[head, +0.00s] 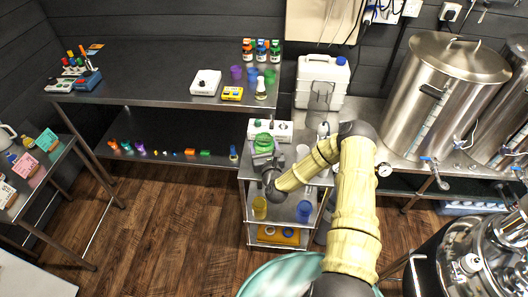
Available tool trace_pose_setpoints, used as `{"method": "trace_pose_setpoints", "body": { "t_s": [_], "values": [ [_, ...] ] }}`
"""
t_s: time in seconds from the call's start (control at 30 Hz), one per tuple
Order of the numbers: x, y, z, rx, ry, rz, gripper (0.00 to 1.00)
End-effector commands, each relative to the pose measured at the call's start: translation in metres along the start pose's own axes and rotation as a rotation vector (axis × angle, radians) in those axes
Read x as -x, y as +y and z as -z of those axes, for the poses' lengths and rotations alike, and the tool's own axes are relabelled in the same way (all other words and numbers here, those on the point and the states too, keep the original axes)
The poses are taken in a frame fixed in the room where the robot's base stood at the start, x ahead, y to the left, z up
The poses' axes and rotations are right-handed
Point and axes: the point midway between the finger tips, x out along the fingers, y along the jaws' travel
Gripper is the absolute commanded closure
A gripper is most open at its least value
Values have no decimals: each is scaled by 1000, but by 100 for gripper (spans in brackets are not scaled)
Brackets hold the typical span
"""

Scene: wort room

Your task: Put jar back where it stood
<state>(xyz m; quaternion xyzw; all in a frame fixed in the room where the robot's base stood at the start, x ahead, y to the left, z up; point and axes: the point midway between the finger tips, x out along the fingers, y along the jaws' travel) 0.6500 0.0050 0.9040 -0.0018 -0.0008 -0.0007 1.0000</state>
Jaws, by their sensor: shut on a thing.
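My gripper (263,158) reaches over the small steel trolley (248,172) in the middle of the head view. It is shut on a green-topped jar (263,141) at its far end. The jar looks roughly upright. My gripper hides the jar's lower part, so I cannot tell whether its base touches the trolley top.
A white box (283,130) lies just behind the jar. Clear cups (302,151) stand to the right. The trolley's lower shelf holds a yellow cup (260,207) and a blue cup (304,210). A long steel bench (150,75) stands at left.

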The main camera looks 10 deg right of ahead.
Motion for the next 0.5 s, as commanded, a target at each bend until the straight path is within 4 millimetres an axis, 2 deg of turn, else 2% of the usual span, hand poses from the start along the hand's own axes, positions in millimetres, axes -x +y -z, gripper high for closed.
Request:
{"method": "trace_pose_setpoints", "body": {
  "t_s": [0.23, 0.5],
  "values": [
    [0, 1, 31, 0, 1, -1, 66],
    [0, 0, 35, 0, -1, 0, 66]
  ]
}}
